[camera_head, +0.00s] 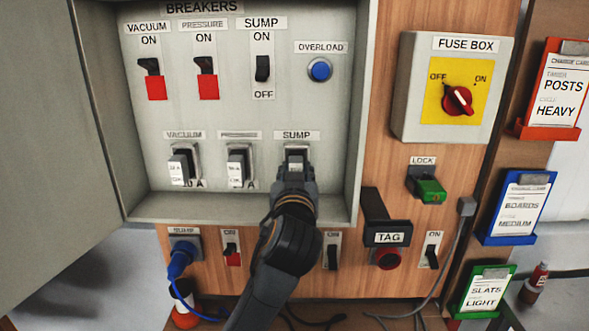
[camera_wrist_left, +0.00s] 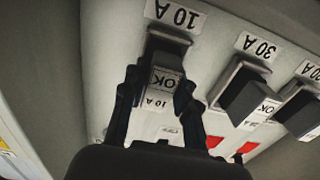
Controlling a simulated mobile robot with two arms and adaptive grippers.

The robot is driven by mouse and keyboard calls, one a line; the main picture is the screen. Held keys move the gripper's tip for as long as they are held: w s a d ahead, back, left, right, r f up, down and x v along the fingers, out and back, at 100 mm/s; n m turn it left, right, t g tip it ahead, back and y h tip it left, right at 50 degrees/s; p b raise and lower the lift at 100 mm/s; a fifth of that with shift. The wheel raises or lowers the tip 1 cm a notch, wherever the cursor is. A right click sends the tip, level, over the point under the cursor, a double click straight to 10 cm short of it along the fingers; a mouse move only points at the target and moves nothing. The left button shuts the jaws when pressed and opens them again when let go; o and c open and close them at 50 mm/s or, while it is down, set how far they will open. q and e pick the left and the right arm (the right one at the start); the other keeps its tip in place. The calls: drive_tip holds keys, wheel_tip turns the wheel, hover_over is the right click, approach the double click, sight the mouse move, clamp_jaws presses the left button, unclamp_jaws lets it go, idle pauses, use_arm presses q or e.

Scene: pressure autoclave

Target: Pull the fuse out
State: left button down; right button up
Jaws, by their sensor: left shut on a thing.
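The sump fuse (camera_head: 296,156) sits under the SUMP label in the lower row of the open breaker cabinet (camera_head: 230,115). It is a dark block marked OK and 10 A in the left wrist view (camera_wrist_left: 167,57). My left gripper (camera_head: 296,172) reaches up to it from below and is shut on it, with one finger on each side. In the left wrist view the fuse is still at its holder; its depth there is hard to tell. The vacuum fuse (camera_head: 182,166) and the pressure fuse (camera_head: 238,166) sit to its left in the head view. My right gripper is out of view.
The cabinet's bottom lip lies below the fuses, and its open door (camera_head: 50,140) is at left. The fuse box (camera_head: 450,88) has a red knob (camera_head: 457,100) pointing to OFF.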

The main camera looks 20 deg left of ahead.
use_arm(q)
drive_tip(key=shift+s, duration=0.1)
idle(0.4)
drive_tip(key=v, duration=0.6)
drive_tip(key=shift+p, duration=0.3)
